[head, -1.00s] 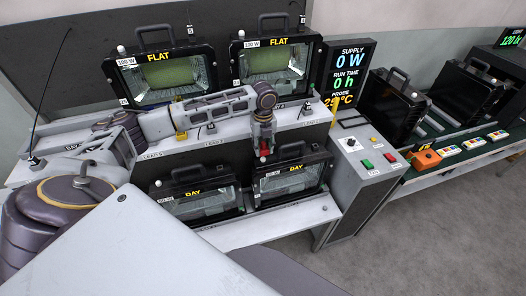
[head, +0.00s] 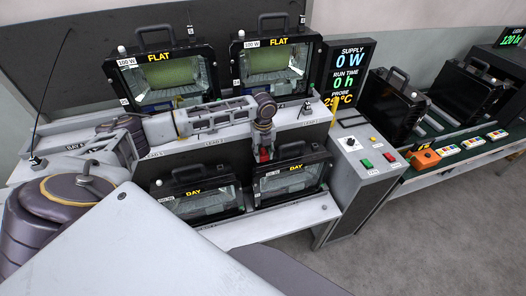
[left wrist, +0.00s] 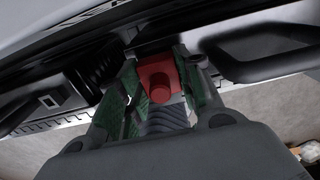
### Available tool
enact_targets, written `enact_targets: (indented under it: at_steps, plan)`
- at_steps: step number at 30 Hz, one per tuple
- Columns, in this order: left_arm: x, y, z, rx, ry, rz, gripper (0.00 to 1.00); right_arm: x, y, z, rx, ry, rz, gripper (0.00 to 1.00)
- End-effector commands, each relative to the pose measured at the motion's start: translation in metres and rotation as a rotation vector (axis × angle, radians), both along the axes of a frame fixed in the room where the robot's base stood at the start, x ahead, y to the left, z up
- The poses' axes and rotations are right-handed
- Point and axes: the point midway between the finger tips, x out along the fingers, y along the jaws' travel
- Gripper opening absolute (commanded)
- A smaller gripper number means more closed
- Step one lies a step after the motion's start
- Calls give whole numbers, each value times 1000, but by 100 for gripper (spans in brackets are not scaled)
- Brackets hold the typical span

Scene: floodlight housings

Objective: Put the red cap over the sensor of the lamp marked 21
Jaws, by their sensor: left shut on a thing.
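My left gripper (head: 264,149) reaches down over the upper left corner of the lower right lamp (head: 290,181), which reads DAY. It is shut on the red cap (head: 265,156). In the left wrist view the red cap (left wrist: 161,84) sits between the green finger pads, with its round knob facing the camera. White knobs, apparently sensors, stand on the upper left corners of the upper left lamp (head: 160,74) and upper right lamp (head: 271,64), both reading FLAT. The lower left lamp (head: 199,200) also reads DAY. The number 21 is too small to make out on any lamp. My right gripper is out of view.
A control box (head: 365,160) with buttons and a display (head: 347,70) stands right of the lamps. More dark lamps (head: 391,106) stand on the right bench. The lamps' raised handles, including one near my gripper (left wrist: 268,40), are obstacles.

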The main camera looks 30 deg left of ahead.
Motion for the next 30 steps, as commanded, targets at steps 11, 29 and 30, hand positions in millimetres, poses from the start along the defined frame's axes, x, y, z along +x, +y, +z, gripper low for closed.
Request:
enact_targets:
  at_steps: [11,29,30]
  plan:
    - [0,0,-5,1,-1,-1,12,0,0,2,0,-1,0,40]
    - [0,0,-4,1,-1,0,57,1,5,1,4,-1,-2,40]
    - [0,0,-3,0,-1,0,57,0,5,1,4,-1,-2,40]
